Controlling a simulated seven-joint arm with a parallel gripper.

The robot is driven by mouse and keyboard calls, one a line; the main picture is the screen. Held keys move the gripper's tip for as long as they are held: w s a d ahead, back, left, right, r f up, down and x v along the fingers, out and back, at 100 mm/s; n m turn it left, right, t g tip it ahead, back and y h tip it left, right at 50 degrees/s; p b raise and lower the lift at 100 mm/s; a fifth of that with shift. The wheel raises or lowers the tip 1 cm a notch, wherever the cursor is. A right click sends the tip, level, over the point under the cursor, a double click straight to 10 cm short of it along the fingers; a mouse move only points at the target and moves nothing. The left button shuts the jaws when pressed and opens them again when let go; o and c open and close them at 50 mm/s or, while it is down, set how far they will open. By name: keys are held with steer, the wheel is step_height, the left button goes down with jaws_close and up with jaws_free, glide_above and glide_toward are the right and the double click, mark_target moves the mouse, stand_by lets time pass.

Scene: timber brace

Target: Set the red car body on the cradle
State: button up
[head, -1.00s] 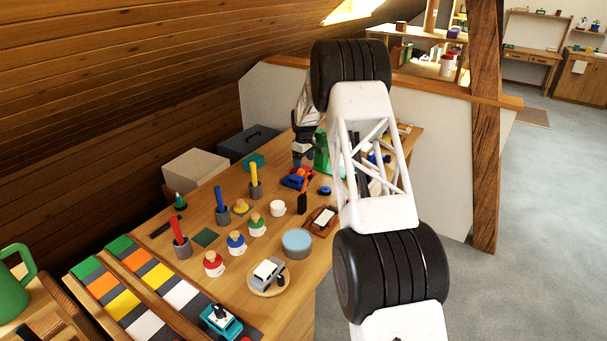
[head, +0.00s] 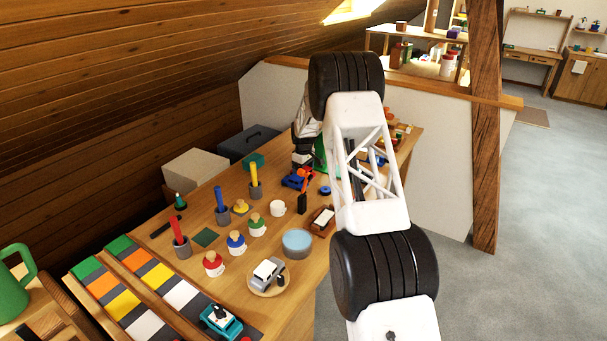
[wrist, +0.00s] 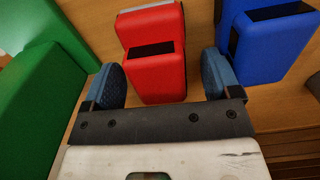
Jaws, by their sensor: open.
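The red car body (wrist: 155,72) lies on the wooden table in the wrist view, with dark window panels and a grey strip at its far end. My gripper (wrist: 163,80) is open, its two blue-padded fingers on either side of the near part of the red body. Clear contact with the pads does not show. In the head view my arm and gripper hide most of this spot. I cannot pick out the cradle with certainty in either view.
A blue car body (wrist: 270,40) lies close to the right finger. A large green object (wrist: 40,105) stands left of the gripper. In the head view, a blue toy with orange-red parts (head: 297,179), a blue-topped round tin (head: 297,243) and several pegs and jars share the table.

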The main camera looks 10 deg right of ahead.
steer(key=shift+c, duration=0.2)
stand_by(0.3)
steer(key=c, duration=1)
steer(key=shift+r, duration=0.15)
steer(key=shift+r, duration=4.9)
